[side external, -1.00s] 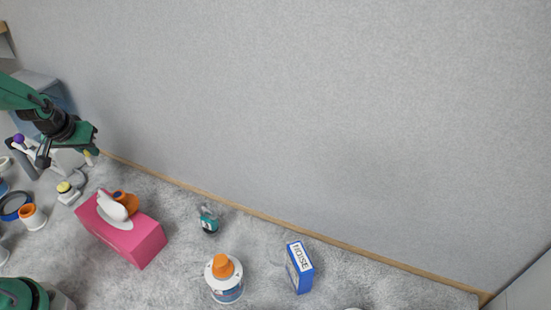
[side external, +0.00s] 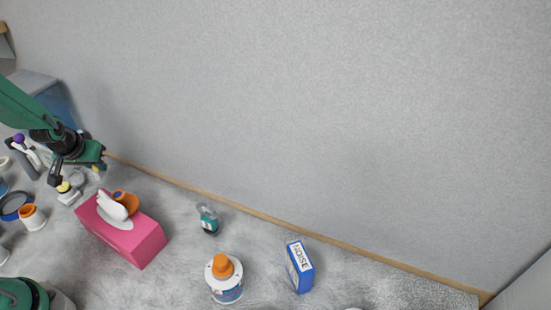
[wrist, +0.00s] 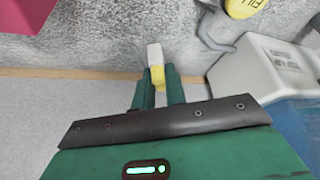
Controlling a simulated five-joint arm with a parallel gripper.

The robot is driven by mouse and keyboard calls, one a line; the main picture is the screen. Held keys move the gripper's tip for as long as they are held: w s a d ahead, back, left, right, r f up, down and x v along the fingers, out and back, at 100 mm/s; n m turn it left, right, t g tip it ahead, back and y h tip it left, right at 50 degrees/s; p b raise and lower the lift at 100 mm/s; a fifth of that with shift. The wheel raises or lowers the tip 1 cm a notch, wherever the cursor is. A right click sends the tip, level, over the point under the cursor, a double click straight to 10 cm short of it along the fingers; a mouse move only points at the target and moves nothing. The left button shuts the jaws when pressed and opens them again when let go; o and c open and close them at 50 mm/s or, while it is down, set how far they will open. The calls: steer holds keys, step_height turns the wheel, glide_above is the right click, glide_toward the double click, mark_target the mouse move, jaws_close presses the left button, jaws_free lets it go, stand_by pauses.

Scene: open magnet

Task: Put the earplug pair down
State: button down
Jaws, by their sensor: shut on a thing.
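The earplug pair (wrist: 156,72), a small yellow piece with a pale grey end, sits between the two green fingers of my gripper (wrist: 158,88) in the wrist view. My gripper is shut on it, with the pale end sticking out past the fingertips. In the side view my gripper (side external: 98,166) is at the far left, low near the wall's foot. The earplug pair is small and mostly hidden there. I cannot tell whether it touches the grey floor surface (wrist: 100,45).
A pink tissue box (side external: 125,235) stands right of my gripper. A yellow-topped white item (side external: 66,190) is close by on its left. A teal bottle (side external: 208,219), a white tub with orange cap (side external: 226,282) and a blue box (side external: 301,270) stand farther right. Bare surface lies between.

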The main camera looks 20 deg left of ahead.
steer(key=shift+f, duration=1.25)
steer(key=shift+f, duration=0.15)
steer(key=c, duration=1.4)
jaws_free()
steer(key=shift+c, duration=0.2)
steer(key=shift+r, duration=0.25)
steer(key=v, duration=1.1)
steer(key=shift+s+r, duration=0.2)
steer(key=shift+r, duration=0.15)
steer(key=shift+d, duration=0.15)
